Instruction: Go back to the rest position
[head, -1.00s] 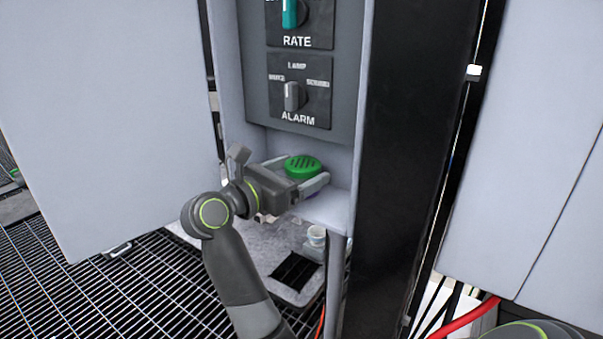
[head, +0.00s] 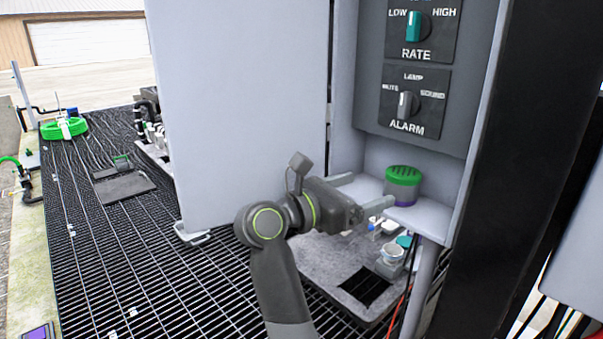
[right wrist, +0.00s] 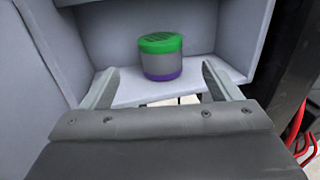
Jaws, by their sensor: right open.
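My right gripper (head: 366,190) is open and empty in front of the open cabinet. Its two fingers also show in the right wrist view (right wrist: 165,88), spread apart with nothing between them. A round canister with a green slotted lid, grey body and purple base (head: 402,186) stands upright on the cabinet's shelf. It also stands beyond the fingertips in the right wrist view (right wrist: 161,57), apart from both fingers. My left gripper is not in view.
The cabinet door (head: 245,110) stands open to the left of my arm. RATE (head: 418,28) and ALARM (head: 407,104) knobs are above the shelf. Below is a grey tray (head: 315,255) with small containers. A black post (head: 535,170) rises at right. Grating lies at left.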

